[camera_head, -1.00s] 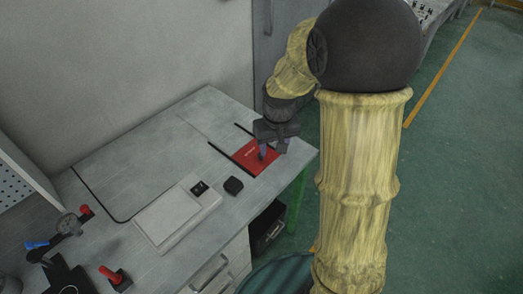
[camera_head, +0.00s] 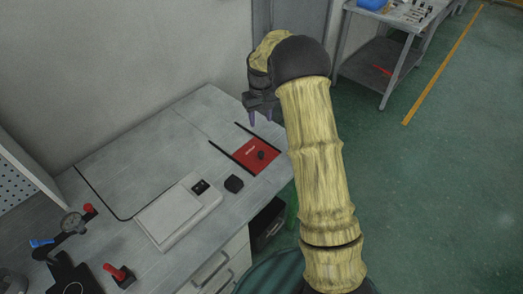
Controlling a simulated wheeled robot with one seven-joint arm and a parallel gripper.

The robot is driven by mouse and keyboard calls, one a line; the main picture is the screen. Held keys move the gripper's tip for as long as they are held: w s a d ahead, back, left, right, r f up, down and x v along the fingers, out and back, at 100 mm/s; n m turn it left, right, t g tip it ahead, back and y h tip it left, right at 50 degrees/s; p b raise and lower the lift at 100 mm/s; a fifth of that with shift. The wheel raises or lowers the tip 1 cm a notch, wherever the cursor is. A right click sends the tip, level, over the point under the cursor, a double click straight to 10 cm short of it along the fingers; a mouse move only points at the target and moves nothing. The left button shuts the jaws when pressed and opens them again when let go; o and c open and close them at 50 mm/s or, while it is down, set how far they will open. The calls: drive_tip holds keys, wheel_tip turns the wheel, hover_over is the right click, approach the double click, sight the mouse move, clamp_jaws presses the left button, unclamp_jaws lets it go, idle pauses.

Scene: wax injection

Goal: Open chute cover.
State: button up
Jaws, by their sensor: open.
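The opening under the cover cannot be seen.
A white scale-like device (camera_head: 178,210) and a small black block (camera_head: 233,183) stand on the bench left of the cover. A dial gauge (camera_head: 72,222) and red-handled tools (camera_head: 117,273) are at lower left. A metal cart (camera_head: 385,50) stands at the back right.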

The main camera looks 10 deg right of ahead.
sight(261, 153)
wheel_tip(261, 153, down, 17)
drive_tip(key=p, duration=0.3)
drive_tip(key=shift+f+p, duration=0.2)
drive_tip(key=shift+p, duration=0.1)
